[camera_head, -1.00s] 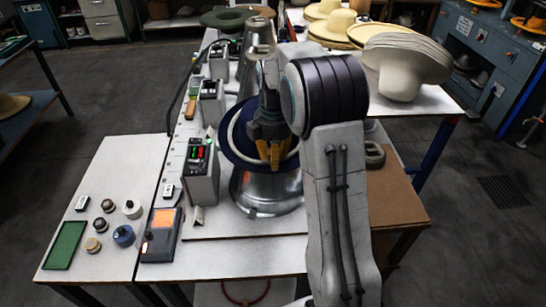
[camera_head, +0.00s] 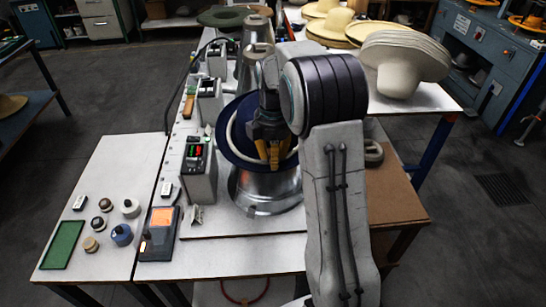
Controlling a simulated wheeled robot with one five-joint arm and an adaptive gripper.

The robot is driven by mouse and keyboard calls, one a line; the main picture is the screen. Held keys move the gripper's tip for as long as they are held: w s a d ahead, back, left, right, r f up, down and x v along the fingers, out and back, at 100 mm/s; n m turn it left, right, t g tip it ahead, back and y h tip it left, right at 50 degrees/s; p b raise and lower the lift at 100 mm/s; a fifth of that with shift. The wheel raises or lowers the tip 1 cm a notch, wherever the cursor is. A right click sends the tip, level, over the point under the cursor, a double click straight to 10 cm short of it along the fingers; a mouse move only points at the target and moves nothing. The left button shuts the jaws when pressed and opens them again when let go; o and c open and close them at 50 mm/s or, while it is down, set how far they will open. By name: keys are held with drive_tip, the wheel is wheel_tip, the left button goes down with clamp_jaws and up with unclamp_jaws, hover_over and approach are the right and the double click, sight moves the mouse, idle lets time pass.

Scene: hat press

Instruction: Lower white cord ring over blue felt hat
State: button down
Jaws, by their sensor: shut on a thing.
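The blue felt hat (camera_head: 226,145) sits brim-out on the nearest metal press stand (camera_head: 272,190). The white cord ring (camera_head: 235,132) shows as a pale arc inside the brim's left side, around where the crown is. My gripper (camera_head: 268,150), with yellow fingertips, points down over the near part of the hat and is shut on the white cord ring. I cannot tell whether the ring touches the brim.
Control boxes (camera_head: 198,168) stand close to the left of the hat. An orange-screen panel (camera_head: 160,233) lies at front left. A stack of pale hats (camera_head: 402,60) stands on the table at back right. A side table with a green mat (camera_head: 63,244) is at left.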

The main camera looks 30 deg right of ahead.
drive_tip(key=shift+s+a+f+b, duration=0.15)
drive_tip(key=shift+f+b, duration=0.3)
drive_tip(key=shift+f, duration=0.45)
idle(0.4)
drive_tip(key=c, duration=0.9)
unclamp_jaws()
drive_tip(key=shift+r, duration=0.15)
drive_tip(key=shift+w+r, duration=0.25)
drive_tip(key=shift+r, duration=0.05)
drive_tip(key=shift+r+p, duration=0.2)
drive_tip(key=shift+p, duration=0.25)
drive_tip(key=shift+r+p, duration=2.85)
drive_tip(key=shift+r, duration=0.5)
